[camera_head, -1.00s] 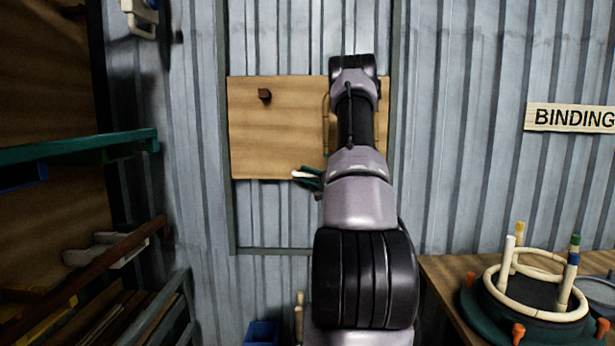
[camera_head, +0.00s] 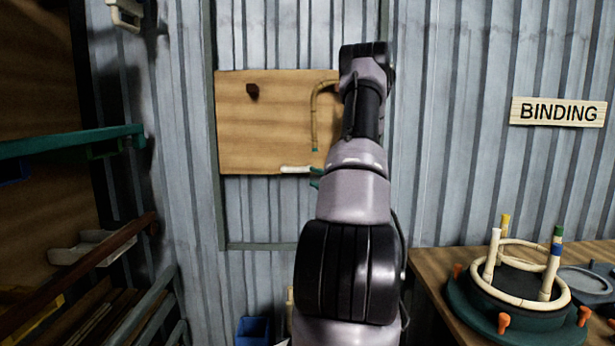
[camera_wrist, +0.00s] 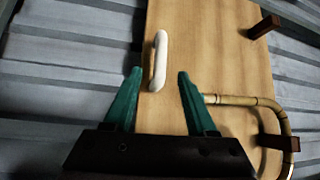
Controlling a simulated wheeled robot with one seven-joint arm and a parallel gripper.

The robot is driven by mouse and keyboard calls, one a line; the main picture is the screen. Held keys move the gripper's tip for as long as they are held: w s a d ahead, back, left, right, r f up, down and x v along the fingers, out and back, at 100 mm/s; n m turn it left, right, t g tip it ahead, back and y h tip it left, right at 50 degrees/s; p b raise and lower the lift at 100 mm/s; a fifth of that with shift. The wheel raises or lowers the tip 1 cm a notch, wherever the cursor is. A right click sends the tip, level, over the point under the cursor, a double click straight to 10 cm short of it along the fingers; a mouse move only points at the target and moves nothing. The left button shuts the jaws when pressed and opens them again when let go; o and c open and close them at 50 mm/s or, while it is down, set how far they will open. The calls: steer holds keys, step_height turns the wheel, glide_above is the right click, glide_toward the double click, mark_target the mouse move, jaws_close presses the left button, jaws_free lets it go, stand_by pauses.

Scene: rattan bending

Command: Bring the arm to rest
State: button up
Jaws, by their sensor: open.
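My gripper (camera_wrist: 160,85) shows in the wrist view with its two green fingers apart and nothing between them. It faces a wooden board on the wall. In the head view the arm reaches up in front of the board's right side, and only a bit of the green fingers shows by the board's lower edge.
The wooden board (camera_head: 265,135) carries a dark peg (camera_head: 252,91), a bent rattan cane (camera_head: 314,115) and a white handle-like piece (camera_wrist: 158,62). A bench (camera_head: 432,268) at right holds a ring frame (camera_head: 510,292). Shelving (camera_head: 75,145) stands at left. A BINDING sign (camera_head: 558,112) hangs at right.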

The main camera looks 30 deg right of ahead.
steer(key=shift+s, duration=0.3)
stand_by(0.4)
steer(key=a+r+n+g+y, duration=0.2)
steer(key=a+r+y, duration=0.15)
steer(key=a, duration=0.45)
steer(key=a+r+n+g+y, duration=0.2)
steer(key=a+r+g+y, duration=0.15)
steer(key=a, duration=0.35)
steer(key=s+a+r+n+g+y, duration=0.1)
steer(key=s+a+r+n+g, duration=0.15)
steer(key=a, duration=0.55)
steer(key=s+a+r+n+g, duration=0.1)
steer(key=s+a+r+g, duration=0.1)
steer(key=s+a+g, duration=0.35)
steer(key=s+a+r+n+g+h, duration=0.2)
steer(key=s+a+h, duration=0.3)
steer(key=s+a, duration=0.5)
steer(key=s+d+r+t+h, duration=0.2)
steer(key=s+r+t+h, duration=0.1)
steer(key=s, duration=0.5)
steer(key=shift+s+r+t+h, duration=0.15)
steer(key=shift+r+t+h, duration=0.15)
steer(key=shift+h, duration=0.6)
